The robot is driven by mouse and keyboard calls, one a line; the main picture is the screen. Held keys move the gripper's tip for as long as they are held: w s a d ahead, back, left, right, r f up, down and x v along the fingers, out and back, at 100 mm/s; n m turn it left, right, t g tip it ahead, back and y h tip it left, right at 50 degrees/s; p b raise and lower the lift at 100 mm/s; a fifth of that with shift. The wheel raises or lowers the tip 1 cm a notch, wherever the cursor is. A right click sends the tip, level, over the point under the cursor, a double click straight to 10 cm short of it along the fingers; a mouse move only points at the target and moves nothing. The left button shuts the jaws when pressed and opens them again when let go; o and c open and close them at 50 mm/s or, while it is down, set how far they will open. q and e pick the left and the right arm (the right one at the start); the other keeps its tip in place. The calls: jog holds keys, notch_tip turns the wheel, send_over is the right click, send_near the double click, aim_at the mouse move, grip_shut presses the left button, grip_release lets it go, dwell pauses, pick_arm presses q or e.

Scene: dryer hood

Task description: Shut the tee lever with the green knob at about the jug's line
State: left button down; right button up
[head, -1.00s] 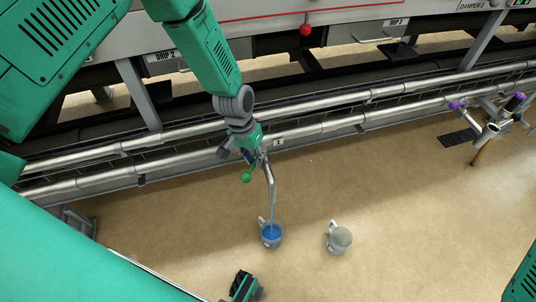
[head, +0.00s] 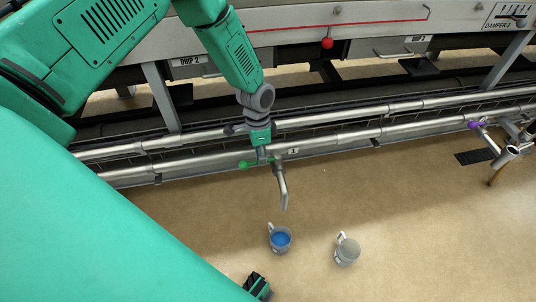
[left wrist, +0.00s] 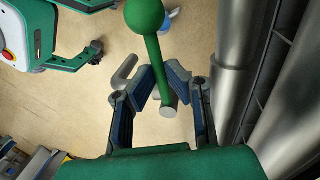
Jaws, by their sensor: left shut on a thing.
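The tee lever's green knob (head: 243,165) stands left of my left gripper (head: 263,156) in the head view, with the green lever running right from it. In the left wrist view the knob (left wrist: 145,15) is at the top, and the green lever passes between the fingers of my left gripper (left wrist: 165,78), which is shut on it. The bent metal spout (head: 284,190) points down. The jug with blue liquid (head: 280,240) stands below it; no stream shows between them. The jug's line cannot be made out. My right gripper (head: 257,286) shows only partly at the bottom edge.
A second, greyish jug (head: 347,252) stands to the right on the tan floor. Long metal pipes (head: 340,138) run behind the spout. Another tee with a purple knob (head: 474,125) is at the far right. The floor around the jugs is clear.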

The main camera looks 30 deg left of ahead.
pick_arm(q)
jog(key=shift+w+a+m, duration=0.2)
jog(key=shift+a+m, duration=0.05)
jog(key=shift+m, duration=0.15)
jog(key=c, duration=1.6)
grip_release()
jog(key=shift+r, duration=0.1)
notch_tip(320, 180, up, 12)
jog(key=w+a, duration=0.1)
jog(key=shift+w+a+f, duration=0.25)
jog(key=shift+w+a, duration=0.1)
